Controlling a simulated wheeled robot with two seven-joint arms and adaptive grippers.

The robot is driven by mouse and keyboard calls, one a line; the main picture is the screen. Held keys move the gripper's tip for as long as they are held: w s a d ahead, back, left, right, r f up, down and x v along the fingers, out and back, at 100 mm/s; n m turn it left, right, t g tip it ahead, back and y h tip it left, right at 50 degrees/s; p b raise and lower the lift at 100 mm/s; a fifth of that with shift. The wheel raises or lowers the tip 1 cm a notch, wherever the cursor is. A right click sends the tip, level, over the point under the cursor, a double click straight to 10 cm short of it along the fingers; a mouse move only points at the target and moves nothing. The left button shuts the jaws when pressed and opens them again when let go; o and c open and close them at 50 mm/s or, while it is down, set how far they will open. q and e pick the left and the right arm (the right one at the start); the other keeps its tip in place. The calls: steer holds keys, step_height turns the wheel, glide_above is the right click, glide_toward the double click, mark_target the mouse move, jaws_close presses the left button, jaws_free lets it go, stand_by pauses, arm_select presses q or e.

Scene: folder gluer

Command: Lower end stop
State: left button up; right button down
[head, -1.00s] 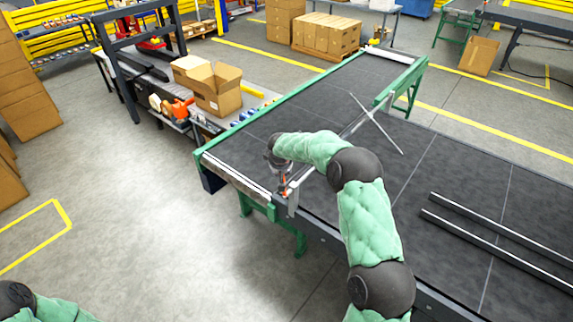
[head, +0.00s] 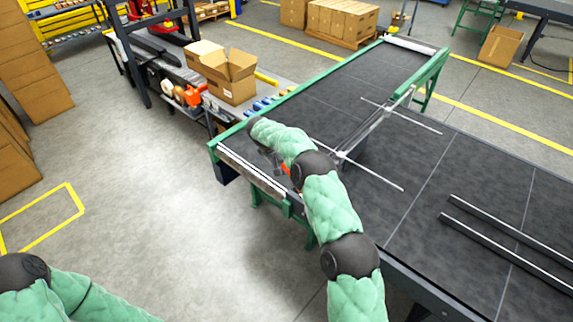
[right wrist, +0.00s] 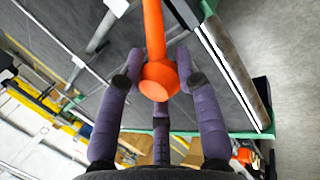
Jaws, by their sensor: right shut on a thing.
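My right gripper (right wrist: 160,74) is shut on an orange handle (right wrist: 154,32) in the right wrist view, with purple fingers around its rounded end. In the head view the right gripper (head: 274,160) is partly hidden by my green-sleeved arm, at the near left end of the dark conveyor belt (head: 345,100). A bit of the orange handle (head: 285,168) shows beside it. The end stop (head: 378,122), a pale metal bar with two thin rods, spans the belt. Whether it touches the belt is unclear. My left arm shows at the lower left; its gripper is out of view.
Two dark rails (head: 505,240) lie on the belt at right. A green frame (head: 437,70) edges the far side. An open cardboard box (head: 230,78) stands on a side table beyond the belt's left end. The floor at lower centre is clear.

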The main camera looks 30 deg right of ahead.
steer(key=shift+s+a+f+g, duration=0.2)
steer(key=shift+s+f+g, duration=0.1)
steer(key=shift+f, duration=0.2)
steer(key=c, duration=0.9)
jaws_free()
steer(key=shift+w+r, duration=0.1)
steer(key=shift+d+r, duration=0.1)
steer(key=shift+r, duration=0.05)
steer(key=shift+w, duration=0.1)
steer(key=shift+w+a+r, duration=0.15)
steer(key=shift+a+r, duration=0.05)
steer(key=shift+r, duration=0.4)
steer(key=v, duration=1)
steer(key=shift+s+a+r, duration=0.2)
steer(key=shift+a+r, duration=0.05)
steer(key=shift+r, duration=0.05)
